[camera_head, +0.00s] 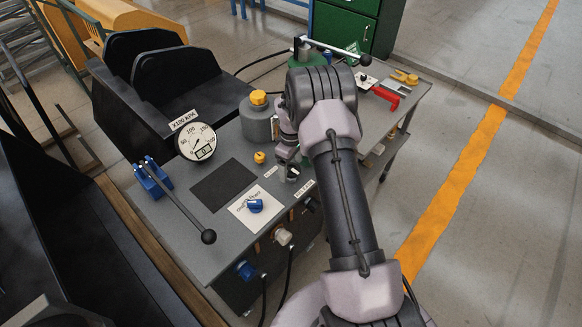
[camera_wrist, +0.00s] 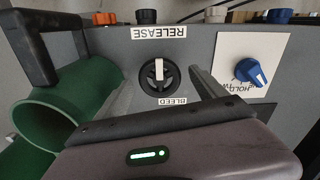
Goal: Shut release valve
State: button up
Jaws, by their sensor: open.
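The release valve (camera_wrist: 158,74) is a round black knob with a white bar in the wrist view. Its bar stands vertical in the picture, between the upside-down RELEASE label (camera_wrist: 159,32) above and the BLEED label (camera_wrist: 173,100) below. My gripper (camera_wrist: 163,78) is open, with one finger to the left of the knob and one to the right. I see no contact; how far the fingertips are above the panel is hard to tell. In the head view my gripper (camera_head: 288,163) points down at the bench top beside the grey bottle, and it partly hides the valve.
A blue knob (camera_wrist: 250,72) on a white HOLD plate is right of the valve in the wrist view. A green cylinder (camera_wrist: 70,100) with a black handle is at the left. In the head view, a gauge (camera_head: 197,141), a long lever (camera_head: 180,203) and a grey bottle (camera_head: 258,120) stand on the bench.

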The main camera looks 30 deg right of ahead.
jog(key=c, duration=1.4)
